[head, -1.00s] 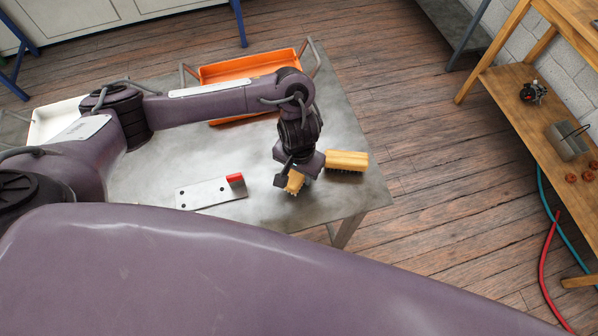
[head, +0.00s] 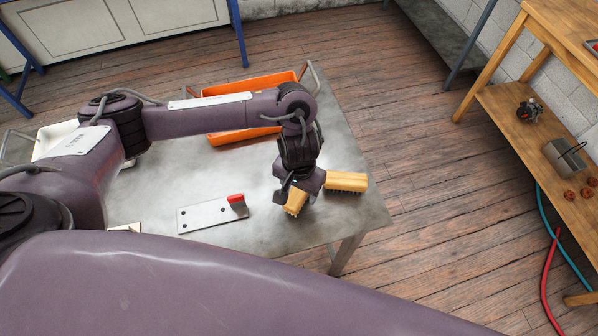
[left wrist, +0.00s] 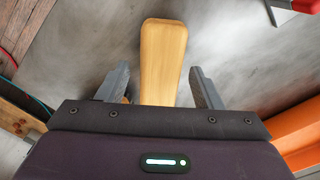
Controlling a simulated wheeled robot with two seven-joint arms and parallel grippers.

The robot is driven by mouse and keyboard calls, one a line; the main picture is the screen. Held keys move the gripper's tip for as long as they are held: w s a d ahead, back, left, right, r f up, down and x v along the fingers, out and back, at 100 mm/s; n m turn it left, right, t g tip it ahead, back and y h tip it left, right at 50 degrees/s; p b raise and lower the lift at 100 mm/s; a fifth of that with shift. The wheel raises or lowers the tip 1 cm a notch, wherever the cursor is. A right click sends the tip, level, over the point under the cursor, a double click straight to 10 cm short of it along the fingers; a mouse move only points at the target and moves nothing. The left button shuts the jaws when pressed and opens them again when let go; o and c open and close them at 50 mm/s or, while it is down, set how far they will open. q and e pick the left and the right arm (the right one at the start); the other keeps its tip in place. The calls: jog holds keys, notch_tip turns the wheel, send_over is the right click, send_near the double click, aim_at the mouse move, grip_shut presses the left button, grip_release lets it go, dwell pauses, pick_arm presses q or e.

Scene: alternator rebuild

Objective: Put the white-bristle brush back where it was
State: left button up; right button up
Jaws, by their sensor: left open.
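One wooden brush (head: 295,203) lies on the metal table under my left gripper (head: 299,189). In the left wrist view, its pale handle (left wrist: 162,55) runs between the two spread fingers of the open gripper (left wrist: 158,72), with gaps at both sides. Its bristles are mostly hidden, so I cannot tell their colour surely. A second wooden brush (head: 346,181) lies just right of the gripper, with dark bristles showing below its block. My right gripper is not in view.
A metal plate with a red block (head: 206,215) lies left of the gripper. An orange tray (head: 226,138) and a white tray (head: 50,138) are on the table (head: 345,140). A wooden shelf (head: 545,170) stands at right.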

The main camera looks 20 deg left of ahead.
aim_at(299, 191)
pick_arm(q)
notch_tip(299, 191, up, 9)
jog(key=shift+r+p, duration=0.1)
jog(key=shift+p, duration=0.95)
jog(key=shift+r, duration=0.25)
